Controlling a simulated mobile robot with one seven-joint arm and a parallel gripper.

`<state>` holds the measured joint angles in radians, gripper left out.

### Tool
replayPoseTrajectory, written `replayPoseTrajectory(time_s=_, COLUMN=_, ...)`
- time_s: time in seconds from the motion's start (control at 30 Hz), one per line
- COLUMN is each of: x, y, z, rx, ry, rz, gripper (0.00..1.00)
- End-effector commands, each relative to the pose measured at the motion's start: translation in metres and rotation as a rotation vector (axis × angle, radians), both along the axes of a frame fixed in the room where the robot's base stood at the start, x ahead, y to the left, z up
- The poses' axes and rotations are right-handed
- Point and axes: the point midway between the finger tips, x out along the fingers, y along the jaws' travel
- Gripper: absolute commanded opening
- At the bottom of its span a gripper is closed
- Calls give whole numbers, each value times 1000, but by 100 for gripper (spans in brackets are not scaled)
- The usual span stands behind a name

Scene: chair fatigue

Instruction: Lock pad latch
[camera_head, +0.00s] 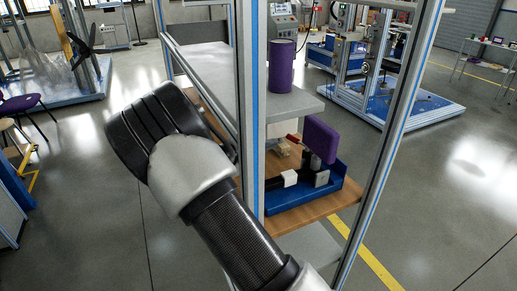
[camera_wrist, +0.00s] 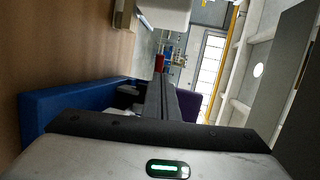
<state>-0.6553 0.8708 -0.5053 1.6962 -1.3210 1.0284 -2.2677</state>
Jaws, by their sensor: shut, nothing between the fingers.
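A purple pad (camera_head: 320,139) stands upright on a blue bracket (camera_head: 332,188) on the wooden shelf of the frame. A small red handle (camera_head: 293,138), possibly the latch, lies left of the pad. My gripper shows in the wrist view (camera_wrist: 158,82), its dark fingers shut together and empty. The blue bracket (camera_wrist: 60,108) is left of the fingers, and part of the purple pad (camera_wrist: 188,105) shows just right of them. A red piece (camera_wrist: 159,62) shows beyond the fingertips. I cannot tell whether the fingers touch anything. In the head view a post partly hides my wrist.
A frame post (camera_head: 250,110) stands close to my arm, and another post (camera_head: 385,150) stands at the right. A purple cylinder (camera_head: 281,66) stands on the grey upper surface (camera_head: 310,103) above the shelf.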

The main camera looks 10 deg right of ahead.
Motion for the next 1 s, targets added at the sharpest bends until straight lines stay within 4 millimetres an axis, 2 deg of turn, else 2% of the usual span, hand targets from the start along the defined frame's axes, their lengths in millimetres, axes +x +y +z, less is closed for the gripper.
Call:
replayPoseTrajectory(time_s=0.03, x=4, y=-11, z=-4, rx=-2, ry=1, rz=-4, gripper=0)
replayPoseTrajectory(time_s=0.2, x=18, y=-38, z=-10, rx=-1, ry=0, rz=-2, gripper=0)
replayPoseTrajectory(time_s=0.4, x=27, y=-56, z=-13, rx=0, ry=-1, rz=-2, gripper=0)
replayPoseTrajectory(time_s=1.0, x=30, y=-58, z=-13, rx=0, ry=0, rz=-2, gripper=0)
